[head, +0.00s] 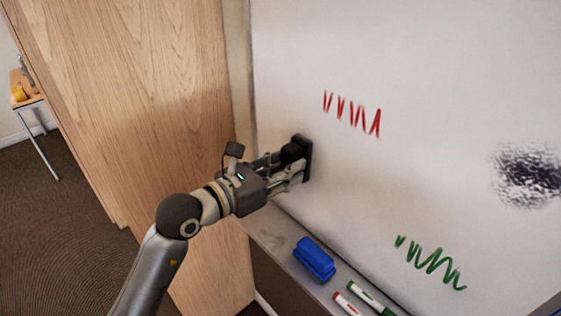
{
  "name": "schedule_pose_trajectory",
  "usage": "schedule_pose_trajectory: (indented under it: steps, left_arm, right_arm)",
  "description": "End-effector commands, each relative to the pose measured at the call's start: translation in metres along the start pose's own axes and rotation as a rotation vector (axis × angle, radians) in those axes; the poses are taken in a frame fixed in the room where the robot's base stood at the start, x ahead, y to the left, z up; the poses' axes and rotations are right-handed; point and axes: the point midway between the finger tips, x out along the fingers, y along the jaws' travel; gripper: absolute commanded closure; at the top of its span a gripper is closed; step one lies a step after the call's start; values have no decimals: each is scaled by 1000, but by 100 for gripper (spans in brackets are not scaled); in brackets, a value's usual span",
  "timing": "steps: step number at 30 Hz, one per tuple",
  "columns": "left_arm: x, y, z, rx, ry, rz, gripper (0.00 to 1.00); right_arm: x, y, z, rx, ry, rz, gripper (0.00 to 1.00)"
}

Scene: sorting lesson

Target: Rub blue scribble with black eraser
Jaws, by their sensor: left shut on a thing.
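My left gripper (288,170) is shut on the black eraser (304,150). The eraser's face is against or very close to the left part of the whiteboard (420,50); I cannot tell for sure whether it touches. No blue scribble shows; the board around the eraser looks white, and the patch behind the eraser and gripper is hidden. A red scribble (353,115) is up and to the right of the eraser. A green scribble (431,260) is at the lower right. My right gripper is not in view.
A blue eraser (314,259), a red marker (347,304) and a green marker (369,298) lie on the tray (275,240) below the board. A dark grey smudge (530,175) marks the board at right. A wooden cabinet (150,90) stands close at left.

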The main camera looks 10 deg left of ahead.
Motion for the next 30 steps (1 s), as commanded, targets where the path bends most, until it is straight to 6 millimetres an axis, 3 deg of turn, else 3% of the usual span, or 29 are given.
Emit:
schedule_pose_trajectory:
  steps: [15, 20, 30]
  left_arm:
    - [2, -34, 1, -2, -1, -2, 89]
    - [1, -33, 0, 0, 0, -1, 89]
    - [2, -5, -1, 1, 0, 1, 89]
  right_arm:
    - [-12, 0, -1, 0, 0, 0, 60]
    - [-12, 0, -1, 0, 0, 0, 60]
    - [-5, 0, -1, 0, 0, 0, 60]
